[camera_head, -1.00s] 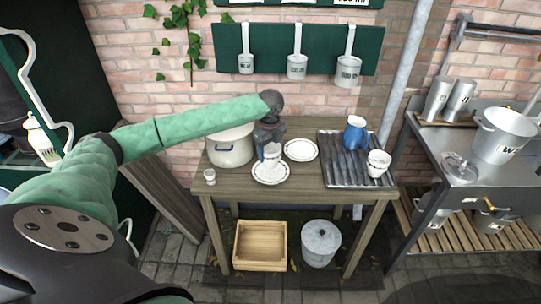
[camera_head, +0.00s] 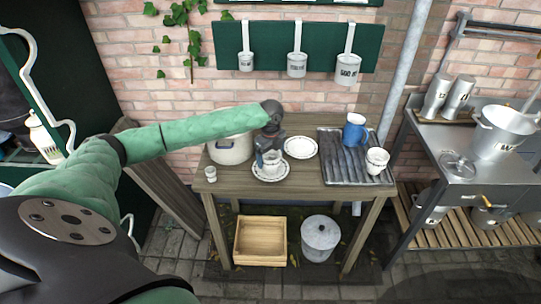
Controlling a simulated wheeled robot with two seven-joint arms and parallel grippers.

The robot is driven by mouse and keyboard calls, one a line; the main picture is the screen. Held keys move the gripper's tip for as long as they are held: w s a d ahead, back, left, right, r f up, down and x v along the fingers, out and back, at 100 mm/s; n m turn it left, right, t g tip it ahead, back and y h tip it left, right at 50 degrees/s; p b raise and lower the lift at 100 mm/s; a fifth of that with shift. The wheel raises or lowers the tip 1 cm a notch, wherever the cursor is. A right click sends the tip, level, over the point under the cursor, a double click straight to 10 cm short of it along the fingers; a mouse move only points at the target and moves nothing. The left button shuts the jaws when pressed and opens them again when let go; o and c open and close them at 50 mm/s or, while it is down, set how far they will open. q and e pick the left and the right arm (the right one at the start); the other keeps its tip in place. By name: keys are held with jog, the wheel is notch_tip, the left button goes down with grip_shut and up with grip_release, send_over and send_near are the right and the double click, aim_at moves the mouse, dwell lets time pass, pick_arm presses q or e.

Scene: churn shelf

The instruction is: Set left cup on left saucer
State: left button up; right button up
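The left cup (camera_head: 271,162) is white with a dark pattern and appears upright, at the middle of the left saucer (camera_head: 259,177). Whether it rests on the saucer or hangs just above it is hard to tell. My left gripper (camera_head: 268,150) points down at the cup from behind and above, with its fingers at the cup; their gap is too small to make out. A second white saucer (camera_head: 301,147) lies empty behind and to the right. Another patterned cup (camera_head: 376,161) stands on the dark ribbed tray at right. My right gripper is not in view.
A white pot (camera_head: 231,150) stands behind my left forearm. A small white cup (camera_head: 211,174) is at the table's front left corner. A blue jug (camera_head: 354,131) stands on the ribbed tray (camera_head: 345,172). Bare wooden table (camera_head: 300,184) lies in front of the saucers.

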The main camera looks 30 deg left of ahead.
pick_arm(q)
jog(key=shift+o, duration=0.2)
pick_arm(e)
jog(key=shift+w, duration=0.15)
pick_arm(q)
jog(key=shift+r, duration=0.2)
jog(key=shift+r+b, duration=0.35)
jog(key=shift+r, duration=0.05)
notch_tip(320, 180, up, 11)
jog(key=b, duration=0.3)
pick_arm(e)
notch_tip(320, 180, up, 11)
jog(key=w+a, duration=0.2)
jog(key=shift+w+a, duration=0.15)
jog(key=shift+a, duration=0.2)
